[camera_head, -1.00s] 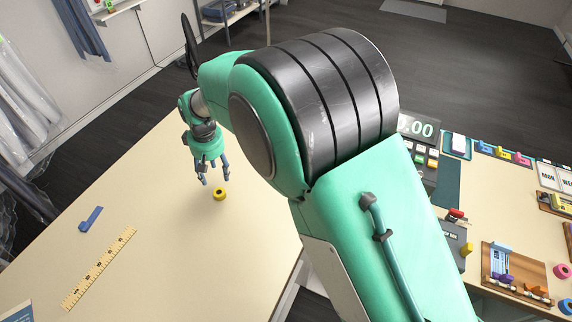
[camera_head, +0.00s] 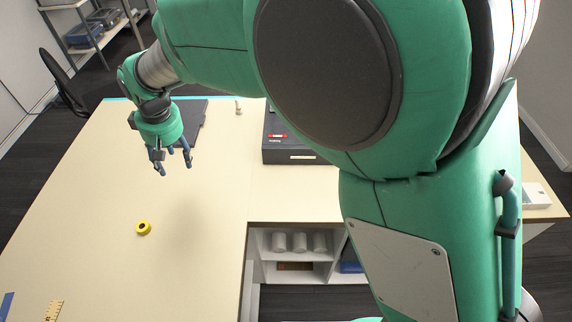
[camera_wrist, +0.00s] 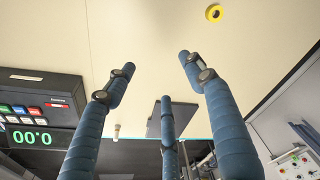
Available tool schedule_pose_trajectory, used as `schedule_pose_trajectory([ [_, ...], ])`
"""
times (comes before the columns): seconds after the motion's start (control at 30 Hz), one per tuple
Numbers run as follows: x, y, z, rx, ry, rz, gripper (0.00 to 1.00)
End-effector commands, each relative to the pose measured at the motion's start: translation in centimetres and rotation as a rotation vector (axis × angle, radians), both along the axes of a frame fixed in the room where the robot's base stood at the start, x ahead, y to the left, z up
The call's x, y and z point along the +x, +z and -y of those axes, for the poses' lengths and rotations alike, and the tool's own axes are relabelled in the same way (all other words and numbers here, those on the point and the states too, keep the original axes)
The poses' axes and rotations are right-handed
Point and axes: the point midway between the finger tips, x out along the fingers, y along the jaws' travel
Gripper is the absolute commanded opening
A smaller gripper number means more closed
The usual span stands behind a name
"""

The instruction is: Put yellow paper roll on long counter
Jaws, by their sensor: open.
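The yellow paper roll (camera_head: 143,228), a small ring with a dark centre, lies on the pale counter (camera_head: 200,215) in the head view. It also shows near the top of the wrist view (camera_wrist: 214,13). My gripper (camera_head: 174,170) is above the counter, beyond the roll and slightly right of it in the head view. Its blue fingers are spread, with nothing between them, and they are apart from the roll. In the wrist view my gripper (camera_wrist: 155,65) also shows open and empty.
A dark register (camera_head: 285,140) with a green display in the wrist view stands on the counter. A dark flat pad (camera_head: 190,120) lies behind my gripper. Shelves with white rolls (camera_head: 299,242) are below the counter. The surface around the yellow roll is clear.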

Motion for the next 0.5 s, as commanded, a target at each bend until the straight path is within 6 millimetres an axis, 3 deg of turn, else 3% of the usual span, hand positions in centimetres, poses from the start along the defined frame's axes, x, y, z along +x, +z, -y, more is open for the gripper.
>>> schedule_pose_trajectory([
  [0.03,0.6,1.6,2.3,0.010,-0.033,0.008,0.54],
  [0.2,1.6,5.7,9.6,0.034,-0.137,0.032,0.54],
  [0.5,0.7,11.4,22.2,0.072,-0.317,0.077,0.54],
])
